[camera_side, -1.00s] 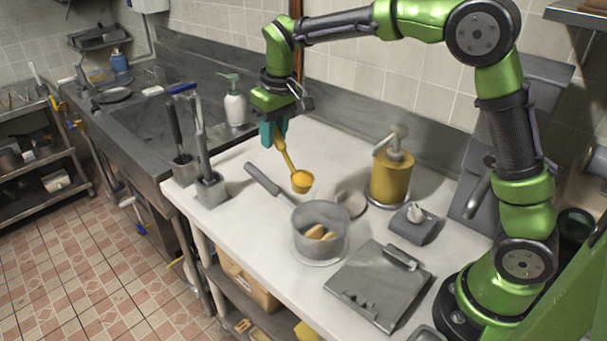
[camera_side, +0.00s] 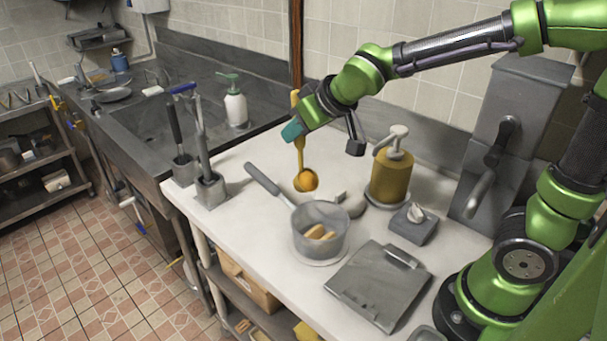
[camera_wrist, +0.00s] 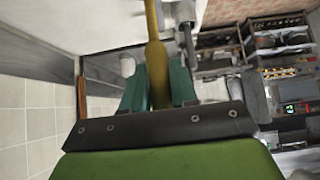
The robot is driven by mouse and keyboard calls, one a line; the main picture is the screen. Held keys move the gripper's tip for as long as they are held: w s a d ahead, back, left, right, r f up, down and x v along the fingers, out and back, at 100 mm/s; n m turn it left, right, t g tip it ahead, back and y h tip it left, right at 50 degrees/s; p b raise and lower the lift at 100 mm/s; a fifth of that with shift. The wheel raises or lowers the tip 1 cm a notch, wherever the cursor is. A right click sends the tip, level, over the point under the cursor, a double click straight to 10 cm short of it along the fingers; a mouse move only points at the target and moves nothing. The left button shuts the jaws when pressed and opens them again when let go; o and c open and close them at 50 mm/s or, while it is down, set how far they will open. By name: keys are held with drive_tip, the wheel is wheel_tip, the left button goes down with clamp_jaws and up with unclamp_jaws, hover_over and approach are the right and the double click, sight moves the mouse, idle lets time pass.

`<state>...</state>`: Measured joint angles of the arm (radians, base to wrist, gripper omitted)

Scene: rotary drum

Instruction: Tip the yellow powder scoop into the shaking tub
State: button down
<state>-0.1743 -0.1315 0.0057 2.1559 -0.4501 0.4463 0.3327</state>
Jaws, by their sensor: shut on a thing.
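The yellow scoop (camera_side: 300,152) hangs with its long handle near upright and its bowl at the bottom. Orange-yellow powder (camera_side: 306,181) shows in the bowl, which looks tilted towards the side camera. My gripper (camera_side: 293,131) is shut on the handle; its teal fingers also show in the wrist view (camera_wrist: 158,88) on both sides of the handle (camera_wrist: 152,40). The scoop bowl is hidden in the wrist view. The shaking tub (camera_side: 320,243) seems to be the grey round pot with a long handle, holding tan pieces (camera_side: 320,232). The bowl appears behind and left of its rim, apart from it.
A yellow pump bottle (camera_side: 391,175) stands right of the scoop, with a small grey box (camera_side: 413,224) in front of it. A flat grey plate (camera_side: 378,286) lies right of the pot. Upright tools in metal holders (camera_side: 211,190) stand left. The counter's back left is clear.

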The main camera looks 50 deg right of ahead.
drive_tip(key=shift+s+r+t, duration=0.2)
drive_tip(key=shift+s+t, duration=0.95)
drive_tip(key=shift+s, duration=0.15)
drive_tip(key=shift+s+r+t, duration=0.2)
drive_tip(key=shift+s+t, duration=0.95)
drive_tip(key=shift+s, duration=0.15)
